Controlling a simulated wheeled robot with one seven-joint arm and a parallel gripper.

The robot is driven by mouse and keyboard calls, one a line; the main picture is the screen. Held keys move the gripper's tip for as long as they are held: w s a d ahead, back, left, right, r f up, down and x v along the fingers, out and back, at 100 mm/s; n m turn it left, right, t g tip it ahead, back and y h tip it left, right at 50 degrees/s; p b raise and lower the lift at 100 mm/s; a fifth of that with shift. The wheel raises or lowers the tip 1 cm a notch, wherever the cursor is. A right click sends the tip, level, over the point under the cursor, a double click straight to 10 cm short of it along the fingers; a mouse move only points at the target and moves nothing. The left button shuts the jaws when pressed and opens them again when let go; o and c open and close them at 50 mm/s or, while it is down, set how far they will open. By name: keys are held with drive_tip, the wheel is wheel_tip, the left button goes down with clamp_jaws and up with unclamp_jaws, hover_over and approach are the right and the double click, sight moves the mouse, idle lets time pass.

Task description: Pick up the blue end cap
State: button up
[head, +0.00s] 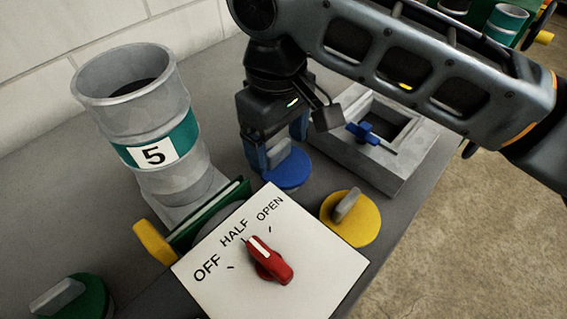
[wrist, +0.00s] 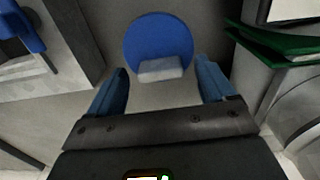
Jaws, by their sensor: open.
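The blue end cap (head: 290,176) is a flat blue disc with a grey grip tab, lying on the grey bench in the head view. It also shows in the wrist view (wrist: 158,36), with its pale tab (wrist: 160,68) facing my gripper. My gripper (head: 277,145) points down over the cap, and its blue fingers stand to either side of the tab. In the wrist view my gripper (wrist: 162,76) is open, with a clear gap between each finger and the tab. The head view partly hides the cap behind the gripper.
A grey duct (head: 95,92) labelled 5 stands at left. A grey box frame with a blue wing handle (head: 370,134) is close right of the gripper. A yellow cap (head: 365,225), a green cap (head: 92,298) and a dial panel (head: 325,262) with a red knob (head: 270,262) are nearer.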

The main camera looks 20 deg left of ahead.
drive_tip(key=shift+f, duration=0.6)
drive_tip(key=c, duration=1.2)
